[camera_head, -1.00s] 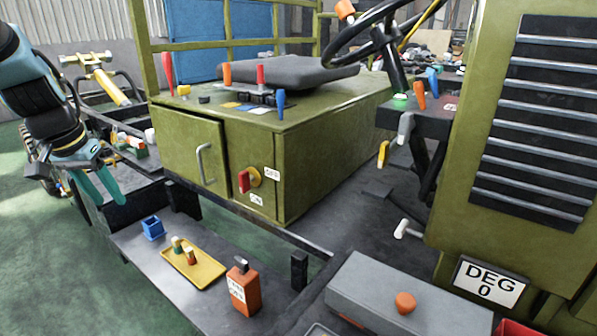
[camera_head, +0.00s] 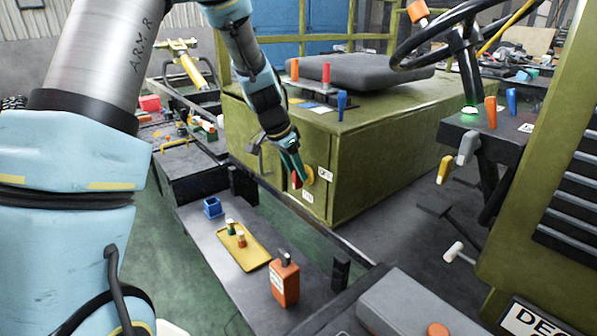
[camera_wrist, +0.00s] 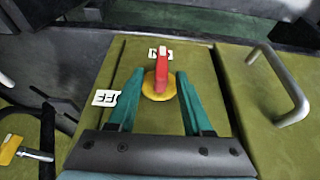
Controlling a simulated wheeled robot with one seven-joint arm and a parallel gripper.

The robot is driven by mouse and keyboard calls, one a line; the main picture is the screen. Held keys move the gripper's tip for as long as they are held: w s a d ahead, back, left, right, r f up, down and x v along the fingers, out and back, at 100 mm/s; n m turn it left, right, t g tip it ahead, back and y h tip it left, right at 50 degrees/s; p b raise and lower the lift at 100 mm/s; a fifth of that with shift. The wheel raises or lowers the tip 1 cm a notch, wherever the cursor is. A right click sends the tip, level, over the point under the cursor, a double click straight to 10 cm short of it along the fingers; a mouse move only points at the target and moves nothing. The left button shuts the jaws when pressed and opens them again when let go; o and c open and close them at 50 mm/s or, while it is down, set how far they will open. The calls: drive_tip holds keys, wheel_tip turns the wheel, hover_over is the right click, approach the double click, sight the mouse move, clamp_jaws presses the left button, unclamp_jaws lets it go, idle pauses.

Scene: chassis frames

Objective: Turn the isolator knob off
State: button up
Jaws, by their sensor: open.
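The isolator knob is a red handle (camera_wrist: 162,65) on a round yellow base (camera_wrist: 157,88), on the front of the green cabinet (camera_head: 350,185). In the wrist view the handle points at the ON label (camera_wrist: 153,53). The OFF label (camera_wrist: 106,98) is to the left, a quarter turn away. My gripper (camera_wrist: 160,74) is open with one teal finger on each side of the knob. A gap shows on both sides of the handle. In the head view my gripper (camera_head: 294,168) partly hides the red handle (camera_head: 297,181).
A grey door handle (camera_wrist: 290,85) stands out beside the knob panel. Levers (camera_head: 325,75) stand on the cabinet top, and a steering wheel (camera_head: 440,45) is behind right.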

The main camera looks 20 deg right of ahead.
drive_tip(key=shift+x, duration=1.1)
drive_tip(key=shift+w, duration=0.1)
clamp_jaws()
